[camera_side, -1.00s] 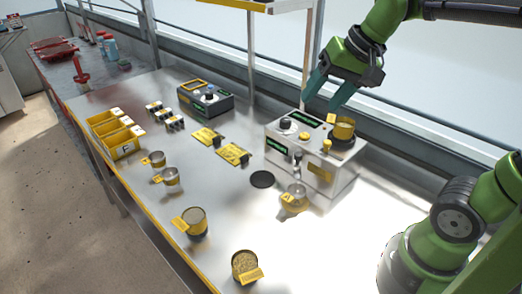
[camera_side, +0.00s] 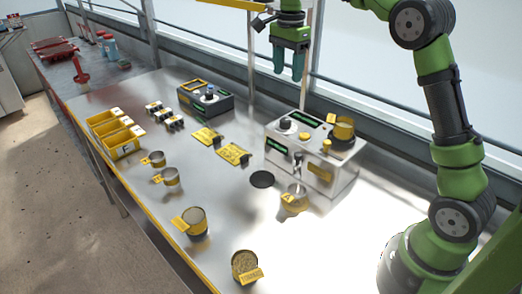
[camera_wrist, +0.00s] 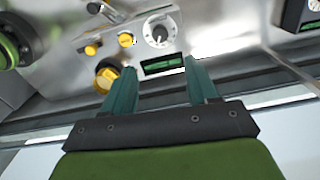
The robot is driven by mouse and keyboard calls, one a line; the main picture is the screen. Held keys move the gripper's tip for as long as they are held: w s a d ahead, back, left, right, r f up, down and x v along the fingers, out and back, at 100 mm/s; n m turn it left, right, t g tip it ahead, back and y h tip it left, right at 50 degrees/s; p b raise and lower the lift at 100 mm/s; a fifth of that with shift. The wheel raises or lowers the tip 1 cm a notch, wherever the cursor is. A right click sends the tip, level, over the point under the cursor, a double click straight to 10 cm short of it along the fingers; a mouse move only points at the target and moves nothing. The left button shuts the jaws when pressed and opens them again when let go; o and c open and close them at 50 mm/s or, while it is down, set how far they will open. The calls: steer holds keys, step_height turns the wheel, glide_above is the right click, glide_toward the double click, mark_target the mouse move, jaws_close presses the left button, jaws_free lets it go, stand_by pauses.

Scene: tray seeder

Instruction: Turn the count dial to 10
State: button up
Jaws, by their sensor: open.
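The metal seeder box (camera_side: 318,186) stands on the bench at the right of the side view. A round dial with a dark knob and pale face (camera_side: 285,124) sits on its top, beside a dark display (camera_side: 309,116). In the wrist view the dial (camera_wrist: 160,30) has a knob on a white scale, next to a green-lit display (camera_wrist: 162,64); its numbers are too small to read. My gripper (camera_side: 288,76) hangs fingers down above and behind the box, apart from it. In the wrist view its teal fingers (camera_wrist: 159,68) are spread and empty.
A yellow hopper (camera_side: 343,129) and yellow knob (camera_side: 304,136) stand on the box near the dial. A dark device (camera_side: 206,101) with its own knob stands left. Yellow bins (camera_side: 125,146), small cups and seed tins (camera_side: 196,223) occupy the bench. A post rises behind.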

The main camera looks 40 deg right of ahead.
mark_target(285, 120)
step_height(285, 120, down, 14)
steer(key=shift+f, duration=0.25)
steer(key=c, duration=1)
steer(key=shift+c, duration=0.2)
